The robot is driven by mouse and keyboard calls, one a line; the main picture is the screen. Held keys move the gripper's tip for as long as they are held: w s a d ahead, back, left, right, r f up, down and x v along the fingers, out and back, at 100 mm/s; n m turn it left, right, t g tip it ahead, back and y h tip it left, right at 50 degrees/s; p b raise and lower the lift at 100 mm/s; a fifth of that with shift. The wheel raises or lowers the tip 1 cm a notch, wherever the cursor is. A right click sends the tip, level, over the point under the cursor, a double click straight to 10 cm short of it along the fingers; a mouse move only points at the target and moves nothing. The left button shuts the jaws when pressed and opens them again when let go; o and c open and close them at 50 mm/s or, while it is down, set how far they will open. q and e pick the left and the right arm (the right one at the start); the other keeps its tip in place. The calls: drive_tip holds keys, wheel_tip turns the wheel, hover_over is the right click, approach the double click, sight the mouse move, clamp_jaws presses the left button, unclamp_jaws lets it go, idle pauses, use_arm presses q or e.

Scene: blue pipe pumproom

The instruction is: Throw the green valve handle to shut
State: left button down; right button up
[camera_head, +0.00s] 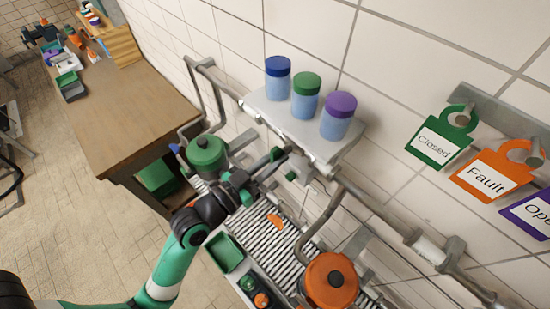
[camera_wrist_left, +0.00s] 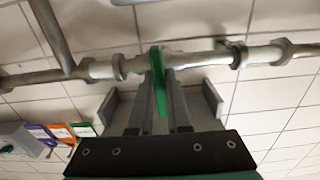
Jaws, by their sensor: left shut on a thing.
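The green valve handle (camera_head: 277,154) is on the grey wall pipe, below the jar shelf in the head view. In the left wrist view the handle (camera_wrist_left: 158,82) shows as a narrow green bar standing across the pipe. My left gripper (camera_head: 266,170) reaches up to it from the lower left. In the left wrist view its two fingers (camera_wrist_left: 163,100) are shut on the handle, one on each side. The fingers hide part of the handle in the head view. My right gripper is in neither view.
A shelf (camera_head: 300,122) with blue-, green- and purple-lidded jars sits just above the valve. Green (camera_head: 205,155) and orange (camera_head: 330,281) lidded pots stand on either side of a ribbed rack (camera_head: 255,232). Hanging tags (camera_head: 438,142) are at right, a wooden table (camera_head: 115,110) at left.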

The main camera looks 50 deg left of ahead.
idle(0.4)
use_arm(q)
drive_tip(key=c, duration=0.9)
unclamp_jaws()
drive_tip(key=shift+s, duration=0.1)
drive_tip(key=s+b, duration=0.1)
drive_tip(key=s, duration=0.5)
drive_tip(key=shift+s+d+f, duration=0.1)
drive_tip(key=shift+s, duration=0.05)
drive_tip(key=p, duration=0.3)
approach(271, 163)
drive_tip(key=shift+s+r, duration=0.2)
drive_tip(key=shift+s, duration=0.1)
